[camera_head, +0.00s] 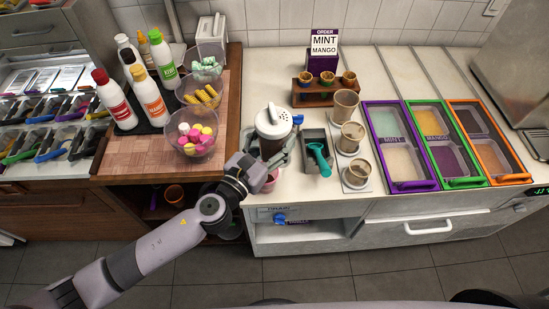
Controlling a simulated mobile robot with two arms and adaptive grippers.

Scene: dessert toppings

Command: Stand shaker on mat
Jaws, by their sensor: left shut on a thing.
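My left gripper (275,155) is shut on the shaker (272,122), a dark-bodied container with a pale perforated lid and a handle. The shaker is roughly upright, in front of the counter's left part, and the gripper hides its lower part. I cannot tell whether its base touches anything. A dark mat (146,129) lies on the wooden board to the left, with several sauce bottles on it; they hide most of it. My right gripper is not in view.
Clear bowls of pink and yellow sweets (193,133), orange pieces (202,95) and mint pieces (207,68) stand between mat and shaker. Right of the shaker are a grey tray with a teal scoop (318,157) and several cups. The wooden board (125,158) has bare room at its front.

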